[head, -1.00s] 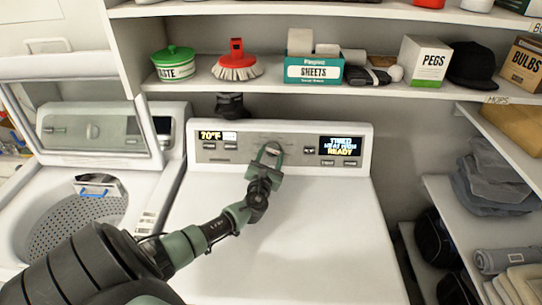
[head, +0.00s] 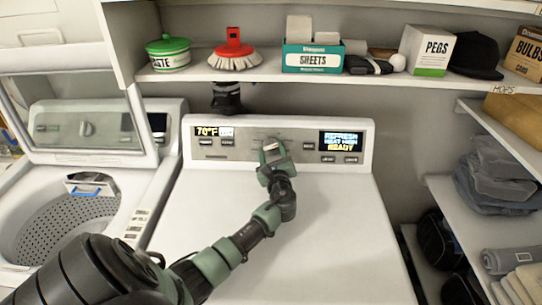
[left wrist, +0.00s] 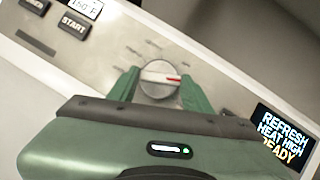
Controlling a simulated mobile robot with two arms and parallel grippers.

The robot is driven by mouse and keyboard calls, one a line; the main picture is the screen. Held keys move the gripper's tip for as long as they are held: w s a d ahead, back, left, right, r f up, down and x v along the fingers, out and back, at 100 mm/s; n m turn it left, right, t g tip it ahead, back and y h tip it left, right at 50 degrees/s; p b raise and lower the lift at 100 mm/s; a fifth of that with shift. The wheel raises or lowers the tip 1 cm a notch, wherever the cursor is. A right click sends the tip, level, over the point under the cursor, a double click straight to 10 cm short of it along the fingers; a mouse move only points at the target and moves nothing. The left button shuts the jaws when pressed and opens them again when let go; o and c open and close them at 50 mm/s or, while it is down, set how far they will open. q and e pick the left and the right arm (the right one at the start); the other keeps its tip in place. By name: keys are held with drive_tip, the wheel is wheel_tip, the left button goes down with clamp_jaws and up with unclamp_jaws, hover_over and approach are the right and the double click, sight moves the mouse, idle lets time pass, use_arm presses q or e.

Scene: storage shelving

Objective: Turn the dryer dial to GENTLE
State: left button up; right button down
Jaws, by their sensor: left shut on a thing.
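The dryer dial (left wrist: 158,79) is a round silver knob with a red pointer mark on the console (head: 240,150). In the left wrist view the red mark points right. My left gripper (head: 272,150) reaches over the dryer top to the dial, and its green fingers stand on both sides of it, shut on it. The fingers cover part of the dial in the head view. The display (left wrist: 283,137) reads REFRESH, HEAT HIGH, READY. The labels around the dial are too small to read. My right gripper is not in view.
The washer (head: 135,183) with its lid up stands to the left. A shelf (head: 390,79) above the console holds a SHEETS box (head: 312,60), a brush (head: 234,58) and a PEGS box (head: 425,50). The dryer's white top (head: 310,235) is clear apart from my arm.

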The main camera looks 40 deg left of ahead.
use_arm(q)
drive_tip(key=n+g, duration=0.1)
drive_tip(key=n, duration=0.2)
drive_tip(key=n+g+b, duration=0.1)
drive_tip(key=n, duration=0.2)
drive_tip(key=shift+w+d+r+g+y, duration=0.1)
drive_tip(key=shift+w+d+g+y, duration=0.1)
drive_tip(key=shift+g+y, duration=0.2)
drive_tip(key=n+g, duration=0.1)
drive_tip(key=n, duration=0.1)
drive_tip(key=n+g, duration=0.1)
drive_tip(key=n, duration=0.2)
drive_tip(key=shift+w+r+h+b, duration=0.2)
drive_tip(key=shift+h+b, duration=0.1)
drive_tip(key=shift+b, duration=0.1)
drive_tip(key=n, duration=0.1)
drive_tip(key=n+g, duration=0.1)
drive_tip(key=n+h, duration=0.1)
drive_tip(key=shift+r+n+g+p, duration=0.25)
drive_tip(key=shift+n+g+p, duration=0.05)
drive_tip(key=shift+n+g, duration=0.1)
drive_tip(key=shift+a+r+n+g+h+p, duration=0.1)
drive_tip(key=shift+n+g+h+p, duration=0.3)
drive_tip(key=shift+n, duration=0.8)
drive_tip(key=shift+n+g+h+p, duration=0.1)
drive_tip(key=shift+n+h+p, duration=0.45)
drive_tip(key=shift+n, duration=0.65)
drive_tip(key=o, duration=1.4)
drive_tip(key=shift+c, duration=0.2)
